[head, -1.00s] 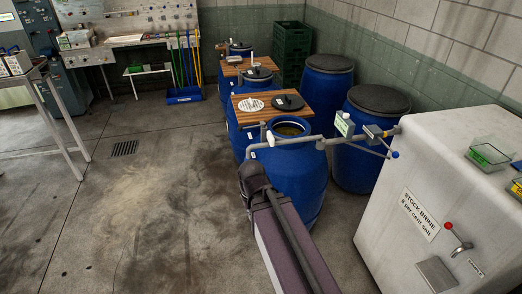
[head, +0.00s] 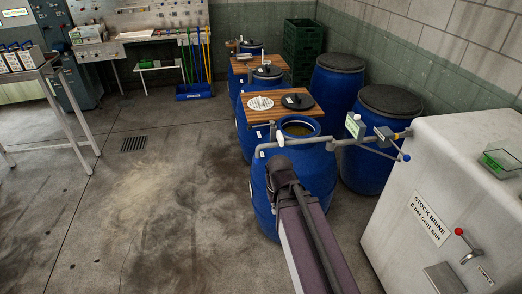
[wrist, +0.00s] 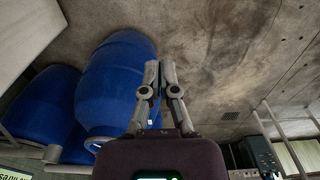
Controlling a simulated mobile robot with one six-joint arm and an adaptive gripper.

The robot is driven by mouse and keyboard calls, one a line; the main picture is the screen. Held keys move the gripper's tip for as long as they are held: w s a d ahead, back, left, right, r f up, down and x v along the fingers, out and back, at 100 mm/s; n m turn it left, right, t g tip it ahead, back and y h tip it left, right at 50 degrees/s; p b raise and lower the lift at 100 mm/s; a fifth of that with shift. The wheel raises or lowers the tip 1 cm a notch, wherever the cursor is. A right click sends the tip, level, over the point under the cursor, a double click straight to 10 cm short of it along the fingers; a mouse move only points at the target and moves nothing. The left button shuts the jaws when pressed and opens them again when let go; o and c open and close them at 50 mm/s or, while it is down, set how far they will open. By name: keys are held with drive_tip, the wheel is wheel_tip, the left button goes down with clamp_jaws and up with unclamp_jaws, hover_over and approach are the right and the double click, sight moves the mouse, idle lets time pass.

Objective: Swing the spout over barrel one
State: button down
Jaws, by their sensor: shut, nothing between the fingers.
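The spout (head: 345,143) is a grey pipe running left from the white brine tank (head: 440,185). It crosses in front of the mouth of the nearest open blue barrel (head: 318,175), and its bent end (head: 258,153) hangs beyond the barrel's left side. I cannot read which barrel is number one. My gripper is mostly hidden by my arm in the head view, beside the barrel and below the spout. In the wrist view my gripper (wrist: 161,70) is shut and empty, in front of the blue barrel (wrist: 122,85).
More blue barrels with wooden boards and black lids (head: 298,101) stand behind. Two lidded barrels (head: 385,100) stand by the wall. A blue-knobbed handle (head: 405,157) is on the pipe by the tank. A steel table (head: 50,75) is at the left. The floor is open left of the barrels.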

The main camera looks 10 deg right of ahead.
drive_tip(key=w+d+r+n+t+p, duration=0.1)
drive_tip(key=w+r+p, duration=0.3)
drive_tip(key=w, duration=0.6)
drive_tip(key=w+r+n+t+p, duration=0.1)
drive_tip(key=w+r+t+p, duration=0.2)
drive_tip(key=w, duration=0.7)
wheel_tip(320, 180, up, 4)
drive_tip(key=p, duration=0.2)
drive_tip(key=shift+w+d+r+y+p, duration=0.2)
drive_tip(key=shift+w+d+y+p, duration=0.1)
drive_tip(key=shift+d+y, duration=0.1)
drive_tip(key=shift+f, duration=0.25)
drive_tip(key=b, duration=0.9)
hover_over(258, 157)
drive_tip(key=s, duration=0.2)
drive_tip(key=shift+d+f, duration=0.15)
drive_tip(key=shift+f, duration=2.05)
drive_tip(key=shift+d+f, duration=0.15)
drive_tip(key=shift+f, duration=2.05)
